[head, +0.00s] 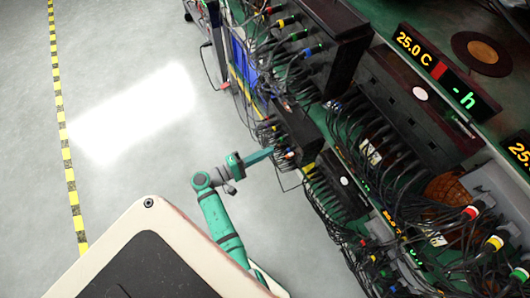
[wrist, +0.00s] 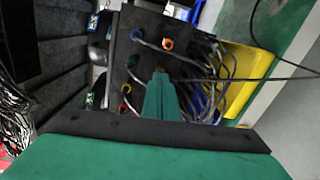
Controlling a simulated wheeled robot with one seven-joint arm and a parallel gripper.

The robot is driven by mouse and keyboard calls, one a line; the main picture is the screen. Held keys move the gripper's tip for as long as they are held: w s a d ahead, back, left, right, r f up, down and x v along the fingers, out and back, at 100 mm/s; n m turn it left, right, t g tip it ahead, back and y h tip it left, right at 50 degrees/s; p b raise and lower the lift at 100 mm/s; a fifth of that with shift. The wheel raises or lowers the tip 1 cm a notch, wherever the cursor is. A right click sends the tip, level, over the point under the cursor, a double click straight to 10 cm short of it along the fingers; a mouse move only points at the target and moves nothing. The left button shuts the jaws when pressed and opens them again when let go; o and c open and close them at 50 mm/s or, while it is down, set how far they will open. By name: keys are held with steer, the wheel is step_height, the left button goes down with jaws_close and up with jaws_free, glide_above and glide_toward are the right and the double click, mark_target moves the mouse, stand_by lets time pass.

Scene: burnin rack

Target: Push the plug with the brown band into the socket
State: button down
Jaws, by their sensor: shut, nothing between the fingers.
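My gripper (head: 270,153) reaches right toward a dark rack unit (head: 296,128) with many cables. In the wrist view, my gripper (wrist: 160,75) is shut, its teal fingers together, pointing at the dark face of the unit (wrist: 135,65). An orange-brown ringed end (wrist: 168,44) shows on that face just above the fingertips. A small brownish spot shows right at the fingertips; I cannot tell if it is the brown-banded plug or whether the fingers touch it. The socket behind it is hidden.
Grey cables loop across the unit's face, one passing close by the fingers. A yellow bin (wrist: 246,75) stands to the right. Open floor (head: 120,165) lies left of my arm.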

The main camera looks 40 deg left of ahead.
steer(key=shift+w+d, duration=0.15)
steer(key=shift+w, duration=0.15)
steer(key=shift+s, duration=0.1)
steer(key=v, duration=1.3)
steer(key=shift+s, duration=0.25)
steer(key=shift+f, duration=0.1)
